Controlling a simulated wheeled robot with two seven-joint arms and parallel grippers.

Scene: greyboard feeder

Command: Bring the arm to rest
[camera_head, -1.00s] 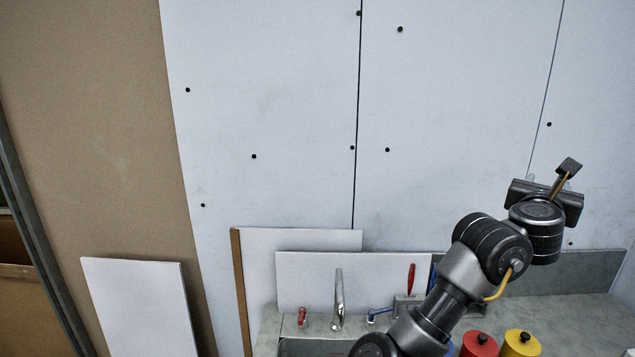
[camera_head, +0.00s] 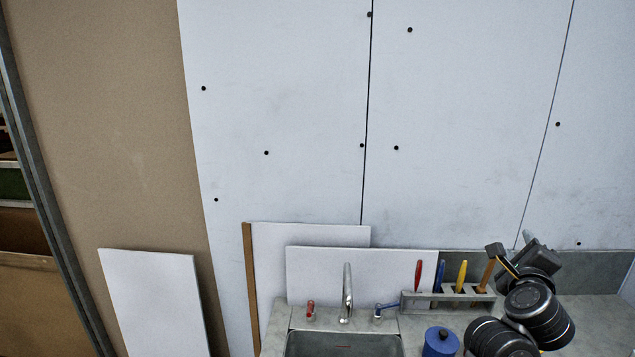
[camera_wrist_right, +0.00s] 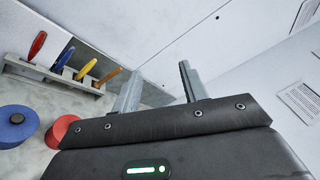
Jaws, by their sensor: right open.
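My right arm shows at the lower right of the head view, folded above the counter, with its gripper (camera_head: 537,247) near the wall behind the counter. In the right wrist view the gripper (camera_wrist_right: 158,84) has its two fingers apart, with nothing between them. Past the fingers is bare pale wall. The gripper is to the right of the tool rack and apart from it in the wrist view. My left gripper is in neither view.
A rack (camera_head: 430,301) holds several coloured-handled tools. A blue canister (camera_head: 440,342) and a red one (camera_wrist_right: 62,131) stand on the counter (camera_head: 590,315). A sink (camera_head: 340,345) with a tap (camera_head: 347,293) is left of them. White boards (camera_head: 150,300) lean against the wall.

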